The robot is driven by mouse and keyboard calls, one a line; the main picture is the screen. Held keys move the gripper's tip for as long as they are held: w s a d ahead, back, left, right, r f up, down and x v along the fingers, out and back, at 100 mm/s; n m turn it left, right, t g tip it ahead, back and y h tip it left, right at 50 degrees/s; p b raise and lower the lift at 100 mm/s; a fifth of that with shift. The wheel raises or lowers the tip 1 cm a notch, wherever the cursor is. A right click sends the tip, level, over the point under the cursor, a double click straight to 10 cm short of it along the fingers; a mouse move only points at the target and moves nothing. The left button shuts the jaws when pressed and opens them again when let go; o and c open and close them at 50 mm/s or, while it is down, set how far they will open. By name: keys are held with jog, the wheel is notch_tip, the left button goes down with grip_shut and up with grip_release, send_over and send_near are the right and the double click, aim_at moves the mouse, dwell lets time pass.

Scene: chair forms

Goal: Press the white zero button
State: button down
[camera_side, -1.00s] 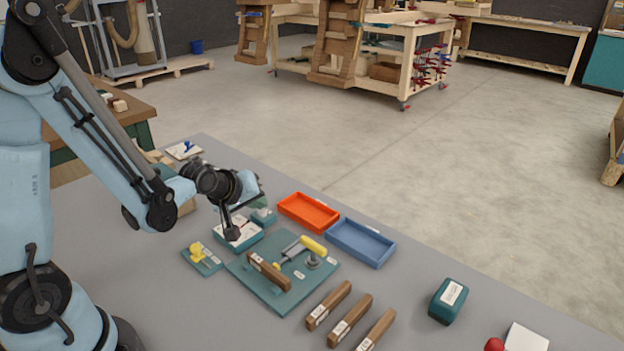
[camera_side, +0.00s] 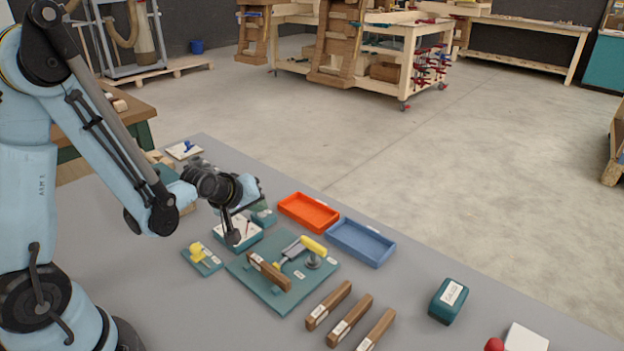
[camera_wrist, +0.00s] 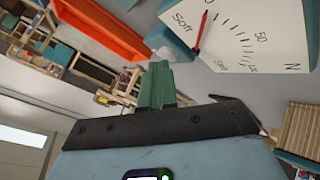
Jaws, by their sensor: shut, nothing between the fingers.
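The force gauge is a teal box with a white dial (camera_side: 238,231) in the side view. Its dial face (camera_wrist: 240,38) fills the upper right of the wrist view, with a red needle, printed marks and "Soft" lettering. In the wrist view a pale rounded cap (camera_wrist: 164,37) beside the dial appears to be the white zero button, partly hidden by my fingers. My gripper (camera_wrist: 158,68) is shut and empty, its green fingers pointing toward that cap. I cannot tell whether they touch it.
An orange tray (camera_side: 309,206) and a blue tray (camera_side: 341,255) lie to the right of the gauge. A teal board (camera_side: 265,290) with a yellow-handled clamp (camera_side: 313,246) is in front. Several wooden bars and a teal weight (camera_side: 448,301) lie at the front right.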

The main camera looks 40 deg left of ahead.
aim_at(259, 215)
jog(key=shift+r, duration=1.35)
notch_tip(259, 215, up, 5)
jog(key=shift+d, duration=0.1)
dwell(0.6)
jog(key=s+d+r+m+g+h, duration=0.1)
jog(key=s+d+r+m+g, duration=0.1)
jog(key=s+d+m, duration=0.6)
jog(key=s+r+m, duration=0.1)
jog(key=s+m, duration=0.2)
jog(key=shift+s+d+r+h, duration=0.25)
jog(key=shift+s+h, duration=0.15)
